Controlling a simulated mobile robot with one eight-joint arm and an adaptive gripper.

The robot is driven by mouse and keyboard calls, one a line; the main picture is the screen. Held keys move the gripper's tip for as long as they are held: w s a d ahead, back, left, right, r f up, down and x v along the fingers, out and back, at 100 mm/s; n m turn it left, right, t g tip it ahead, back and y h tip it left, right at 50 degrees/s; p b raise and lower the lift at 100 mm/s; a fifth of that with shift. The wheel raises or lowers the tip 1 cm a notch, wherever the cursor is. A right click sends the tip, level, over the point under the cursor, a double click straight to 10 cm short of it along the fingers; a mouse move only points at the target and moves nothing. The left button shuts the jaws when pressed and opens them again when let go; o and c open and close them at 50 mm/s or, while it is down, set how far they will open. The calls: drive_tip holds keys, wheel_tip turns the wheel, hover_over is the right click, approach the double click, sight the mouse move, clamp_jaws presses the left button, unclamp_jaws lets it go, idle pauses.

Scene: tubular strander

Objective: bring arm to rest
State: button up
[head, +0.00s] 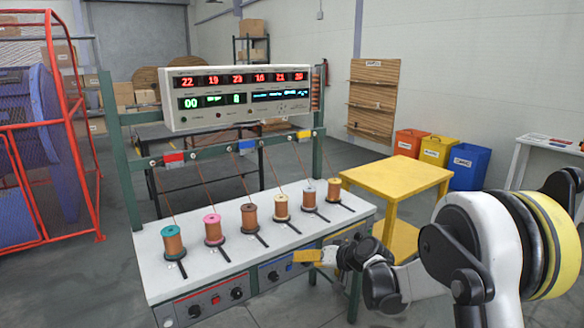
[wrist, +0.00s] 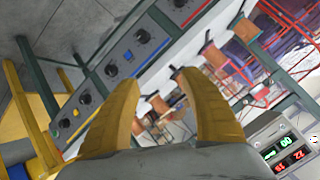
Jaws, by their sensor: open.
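My gripper (head: 300,257) is at the front right edge of the white strander bench (head: 196,262) in the head view, in front of its control panel. Its yellow fingers point left in that view. In the wrist view my gripper (wrist: 155,78) shows two yellow fingers spread apart with nothing between them. My white arm with a yellow band (head: 480,240) reaches in from the right, bent at the elbow. I cannot tell whether the fingers touch the panel.
Several wire spools, including a teal-topped one (head: 173,241), stand on the bench below a display unit (head: 240,97). A yellow table (head: 398,178) stands behind the arm, with coloured bins (head: 436,150) beyond. A red cage (head: 50,130) is at left. Open floor lies at lower left.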

drive_tip(key=s+d+r+h, duration=0.2)
drive_tip(key=s+d+r, duration=0.1)
drive_tip(key=s+r, duration=0.4)
drive_tip(key=s+d+r+h, duration=0.25)
drive_tip(key=s+r, duration=0.25)
drive_tip(key=s, duration=0.5)
drive_tip(key=s+d+f+h, duration=0.1)
drive_tip(key=s+d, duration=0.3)
drive_tip(key=s, duration=0.6)
drive_tip(key=s+d+m+g+h, duration=0.1)
drive_tip(key=s+d, duration=0.3)
drive_tip(key=s, duration=0.7)
drive_tip(key=shift+s+d+f+h, duration=0.25)
drive_tip(key=shift+f+h, duration=0.15)
drive_tip(key=shift+h, duration=0.25)
drive_tip(key=shift+w+a, duration=0.1)
